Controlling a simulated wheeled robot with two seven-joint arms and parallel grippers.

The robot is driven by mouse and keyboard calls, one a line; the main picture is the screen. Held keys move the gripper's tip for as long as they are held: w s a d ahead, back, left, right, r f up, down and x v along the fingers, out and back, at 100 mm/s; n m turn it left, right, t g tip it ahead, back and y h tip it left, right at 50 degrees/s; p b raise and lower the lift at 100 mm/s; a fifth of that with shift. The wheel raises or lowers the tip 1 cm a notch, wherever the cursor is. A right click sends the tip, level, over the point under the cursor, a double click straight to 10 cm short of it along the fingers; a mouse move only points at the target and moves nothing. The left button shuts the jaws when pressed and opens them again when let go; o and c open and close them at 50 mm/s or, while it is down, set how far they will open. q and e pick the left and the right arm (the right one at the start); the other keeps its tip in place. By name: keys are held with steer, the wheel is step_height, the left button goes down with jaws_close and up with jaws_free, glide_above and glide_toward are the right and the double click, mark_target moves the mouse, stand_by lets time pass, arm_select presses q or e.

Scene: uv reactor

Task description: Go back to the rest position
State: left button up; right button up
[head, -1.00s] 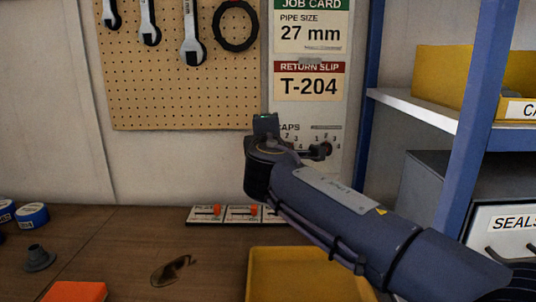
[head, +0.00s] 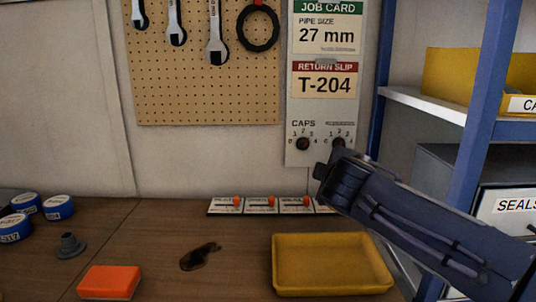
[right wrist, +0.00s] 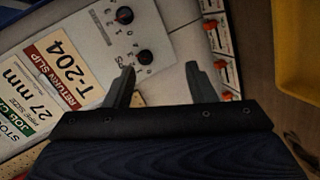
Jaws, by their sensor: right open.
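My right arm comes in from the right in the head view, raised in front of the shelf unit. Its gripper is hidden behind the wrist there. In the right wrist view my right gripper (right wrist: 160,82) is open, with nothing between its two dark fingers. Beyond the fingers are the caps panel (right wrist: 105,25) with its black knobs and the row of orange-handled switches (right wrist: 222,70). My left gripper is in neither view.
A yellow tray (head: 330,290) lies on the bench below my right arm. An orange block (head: 109,282), a dark smear-like piece (head: 200,256), a grey cone (head: 70,245) and blue rolls (head: 58,207) lie leftward. A blue shelf post (head: 478,130) stands close to the arm.

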steer(key=s+d+f+m+g, duration=0.1)
steer(key=s+d+f+m, duration=0.1)
steer(key=s+d+f, duration=0.1)
steer(key=s+d+f+m+g+y, duration=0.1)
steer(key=s+d+f+m+g, duration=0.1)
steer(key=s+d+f, duration=0.2)
steer(key=s+d+f+m+g, duration=0.2)
steer(key=s+d+f+m, duration=0.1)
steer(key=s, duration=0.5)
steer(key=shift+s+d+f, duration=0.15)
steer(key=shift+d+f, duration=0.25)
steer(key=shift+f, duration=0.3)
steer(key=shift+s+d+f, duration=0.1)
steer(key=shift+d+f, duration=0.25)
steer(key=shift+f, duration=0.35)
steer(key=s+a+f+m+g+y, duration=0.2)
steer(key=s+a+f+m, duration=0.15)
steer(key=s+f, duration=0.5)
steer(key=s+a+f+m+g+y, duration=0.1)
steer(key=s+a+f+m+y, duration=0.25)
steer(key=s, duration=0.75)
step_height(320, 180, down, 11)
steer(key=d+m+b, duration=0.1)
steer(key=d+b, duration=0.1)
steer(key=b, duration=0.8)
step_height(320, 180, up, 23)
steer(key=p, duration=2.2)
steer(key=shift+h+p, duration=0.3)
steer(key=shift+h, duration=0.15)
steer(key=shift+d, duration=0.1)
